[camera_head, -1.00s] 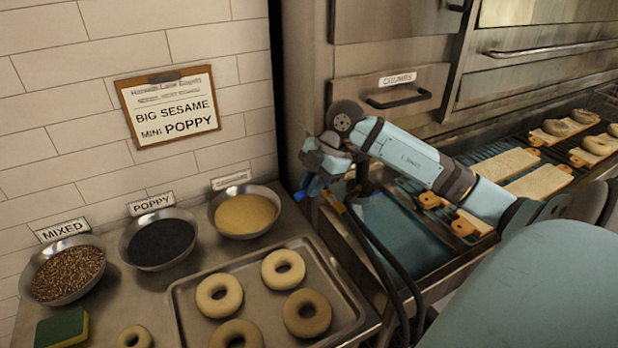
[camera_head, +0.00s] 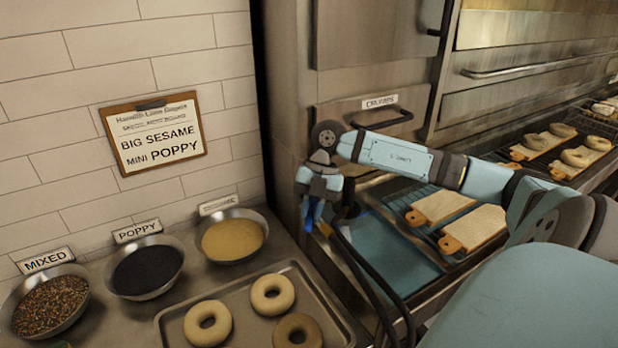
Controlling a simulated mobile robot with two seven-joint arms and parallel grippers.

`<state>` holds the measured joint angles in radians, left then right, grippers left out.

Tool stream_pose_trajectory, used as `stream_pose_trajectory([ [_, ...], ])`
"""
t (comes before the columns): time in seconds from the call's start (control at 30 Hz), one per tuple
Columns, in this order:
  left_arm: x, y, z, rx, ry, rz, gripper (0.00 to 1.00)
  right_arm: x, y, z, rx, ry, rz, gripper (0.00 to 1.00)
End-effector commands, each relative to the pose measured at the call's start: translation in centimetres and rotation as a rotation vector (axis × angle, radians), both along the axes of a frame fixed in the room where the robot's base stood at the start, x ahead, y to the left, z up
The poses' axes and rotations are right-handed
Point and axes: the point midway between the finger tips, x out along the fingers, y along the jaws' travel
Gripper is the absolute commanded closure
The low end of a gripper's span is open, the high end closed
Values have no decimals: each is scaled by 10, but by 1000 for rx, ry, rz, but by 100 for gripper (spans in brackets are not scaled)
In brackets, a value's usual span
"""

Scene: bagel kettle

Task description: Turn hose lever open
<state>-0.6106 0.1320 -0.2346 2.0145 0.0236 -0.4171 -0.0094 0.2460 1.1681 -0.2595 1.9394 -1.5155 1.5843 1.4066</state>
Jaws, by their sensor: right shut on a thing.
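My right gripper (camera_head: 311,218) points down at the left end of the blue-lined basin, to the right of the seed counter. It is shut on a small blue piece (camera_head: 308,225), which looks like the hose lever. The gripper and wrist hide most of the lever, so I cannot tell its angle. A dark hose (camera_head: 366,272) runs from beside the gripper down toward the bottom of the picture. My left gripper is not in view.
Bowls of mixed seed (camera_head: 49,305), poppy (camera_head: 147,271) and a pale topping (camera_head: 232,239) stand on the left counter. A tray (camera_head: 165,322) of bagels lies in front. Boards (camera_head: 471,228) rest on racks beyond the basin (camera_head: 385,240). Oven doors stand behind.

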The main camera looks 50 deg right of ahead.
Motion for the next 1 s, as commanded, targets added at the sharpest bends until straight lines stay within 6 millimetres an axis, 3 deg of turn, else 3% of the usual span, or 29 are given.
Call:
stream_pose_trajectory([
  [0.47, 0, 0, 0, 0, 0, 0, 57, 0, -1, 1, -1, -2, 15, 100],
  [0.5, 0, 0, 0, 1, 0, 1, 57, 0, -1, 1, -1, -2, 15, 80],
  [0.6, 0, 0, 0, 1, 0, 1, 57, 0, -1, 1, -1, -2, 15, 57],
  [1.0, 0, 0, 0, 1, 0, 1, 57, 0, -1, 8, -1, -3, 15, 57],
])
